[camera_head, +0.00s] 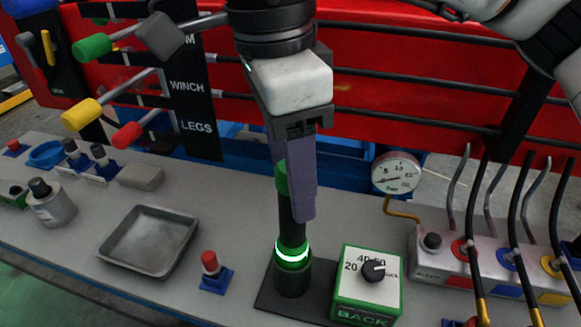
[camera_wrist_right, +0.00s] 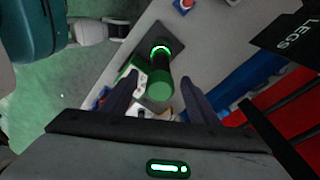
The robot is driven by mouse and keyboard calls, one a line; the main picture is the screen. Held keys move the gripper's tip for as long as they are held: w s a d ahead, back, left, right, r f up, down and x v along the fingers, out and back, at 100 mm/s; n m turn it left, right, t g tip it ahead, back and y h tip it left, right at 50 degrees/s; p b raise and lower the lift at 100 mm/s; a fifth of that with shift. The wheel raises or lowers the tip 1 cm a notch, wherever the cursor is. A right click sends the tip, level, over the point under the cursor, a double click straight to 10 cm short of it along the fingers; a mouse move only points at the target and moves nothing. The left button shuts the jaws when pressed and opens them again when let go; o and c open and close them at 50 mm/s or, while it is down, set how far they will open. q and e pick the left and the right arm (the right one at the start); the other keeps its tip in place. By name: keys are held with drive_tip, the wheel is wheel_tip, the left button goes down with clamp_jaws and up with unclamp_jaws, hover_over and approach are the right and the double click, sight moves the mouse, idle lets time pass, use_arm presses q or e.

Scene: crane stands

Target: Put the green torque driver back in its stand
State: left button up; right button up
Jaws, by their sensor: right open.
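The green torque driver (camera_head: 284,182) has a green top end and a dark shaft. It stands upright in its stand, a dark cup on a black base plate (camera_head: 265,297), with a lit green ring just above the cup. My right gripper (camera_head: 300,205) comes down from above, its fingers beside the driver's upper part and hiding some of it. In the right wrist view the driver's green end (camera_wrist_right: 160,91) lies between the two spread fingers of the gripper (camera_wrist_right: 160,100), with a gap on each side. My left gripper is not in view.
A green-edged dial box (camera_head: 368,285) stands right beside the stand. A red-topped switch (camera_head: 212,270) and a grey tray (camera_head: 115,243) are to the left. A pressure gauge (camera_head: 396,174) and a hose block (camera_head: 455,257) are at right. Lever knobs (camera_head: 92,46) project from the red panel.

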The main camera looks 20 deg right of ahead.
drive_tip(key=shift+a+r+p, duration=0.15)
drive_tip(key=shift+r+p, duration=0.85)
drive_tip(key=shift+r, duration=0.3)
drive_tip(key=shift+a+r+p, duration=0.1)
drive_tip(key=shift+r+p, duration=0.9)
drive_tip(key=shift+r, duration=0.25)
